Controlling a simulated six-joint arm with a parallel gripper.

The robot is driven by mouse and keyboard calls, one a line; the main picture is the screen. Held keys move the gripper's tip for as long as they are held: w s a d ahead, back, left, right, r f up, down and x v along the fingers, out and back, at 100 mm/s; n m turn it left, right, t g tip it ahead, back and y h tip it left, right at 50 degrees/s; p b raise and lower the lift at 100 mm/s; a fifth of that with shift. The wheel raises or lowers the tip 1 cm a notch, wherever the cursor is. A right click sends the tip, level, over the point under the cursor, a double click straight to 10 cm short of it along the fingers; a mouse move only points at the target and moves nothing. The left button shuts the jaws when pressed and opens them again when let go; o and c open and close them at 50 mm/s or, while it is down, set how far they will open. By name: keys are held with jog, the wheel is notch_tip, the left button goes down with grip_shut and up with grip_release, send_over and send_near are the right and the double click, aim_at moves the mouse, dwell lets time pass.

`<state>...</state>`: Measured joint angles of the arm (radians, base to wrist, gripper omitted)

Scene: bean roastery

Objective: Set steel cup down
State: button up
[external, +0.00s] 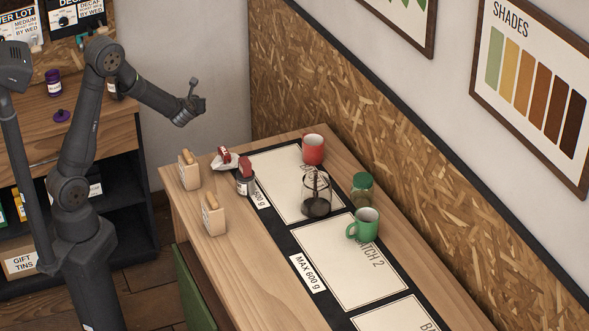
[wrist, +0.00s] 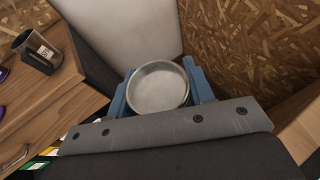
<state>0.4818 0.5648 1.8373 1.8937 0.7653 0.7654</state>
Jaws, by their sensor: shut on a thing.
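The steel cup (wrist: 158,88) shows in the wrist view as a round, pale grey, open-topped vessel; its inside looks empty. My gripper (wrist: 160,84) is shut on it, with one blue finger on each side of its wall. In the external view my wrist (external: 188,112) is raised, left of and above the far end of the wooden table (external: 190,250). The fingers and the cup cannot be made out there.
A chipboard wall (external: 400,150) borders the table.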

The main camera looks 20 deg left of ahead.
jog(key=s+a+f, duration=0.1)
jog(key=a+f, duration=0.2)
jog(key=a, duration=0.5)
jog(key=w+d+m+h, duration=0.3)
jog(key=w+d, duration=0.1)
jog(key=d, duration=1.2)
jog(key=w+d+m+h, duration=0.3)
jog(key=w+d+h, duration=0.1)
jog(key=d, duration=1.1)
jog(key=s+d+r+m+h, duration=0.1)
jog(key=d, duration=0.4)
jog(key=d+m+h, duration=0.1)
jog(key=d, duration=0.4)
jog(key=s+d+r+h, duration=0.1)
jog(key=d, duration=0.4)
jog(key=shift+s+d+r+m+g, duration=0.3)
jog(key=shift+s+d+m, duration=0.05)
jog(key=shift+d+m, duration=0.05)
jog(key=s+d+r+m+g+h, duration=0.15)
jog(key=s+d, duration=0.25)
jog(key=d, duration=0.5)
jog(key=s+d+m+g+h, duration=0.2)
jog(key=s+d+m+h, duration=0.1)
jog(key=d, duration=0.6)
jog(key=shift+s+d+f, duration=0.1)
jog(key=shift+d+f, duration=0.05)
jog(key=shift+f, duration=2.4)
jog(key=shift+s+d+f, duration=0.1)
jog(key=shift+f, duration=2.45)
jog(key=shift+f, duration=0.15)
